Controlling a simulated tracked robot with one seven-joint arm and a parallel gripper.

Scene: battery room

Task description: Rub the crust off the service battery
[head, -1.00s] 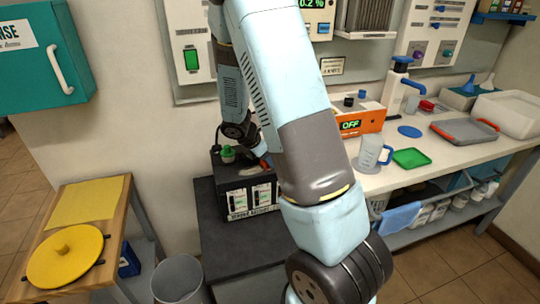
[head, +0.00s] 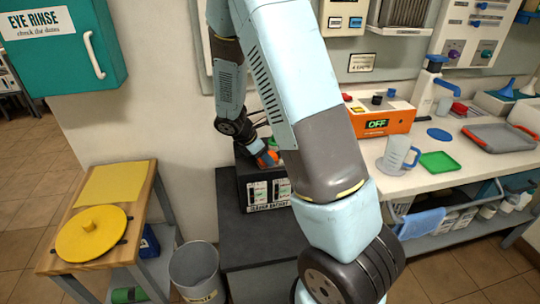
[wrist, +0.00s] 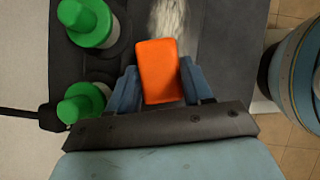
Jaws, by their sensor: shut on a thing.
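The service battery (head: 265,190) is a black box with a white label, on a dark stand against the wall. In the wrist view its dark top (wrist: 135,62) carries a pale, powdery streak of crust (wrist: 168,18) and two green caps (wrist: 85,22) on its left side. My gripper (wrist: 158,82) is shut on an orange block (wrist: 157,70), held between its blue fingers. The block's far end is at the near end of the crust; I cannot tell whether it touches the surface. In the head view my arm partly hides the battery, and the orange block (head: 268,158) shows over its top.
A wooden side table (head: 138,225) with a yellow mat and yellow lid stands left; a grey bin (head: 197,272) is between it and the stand. To the right, a bench holds an orange charger (head: 378,118) reading OFF, a clear jug (head: 397,155) and a green tray (head: 439,162).

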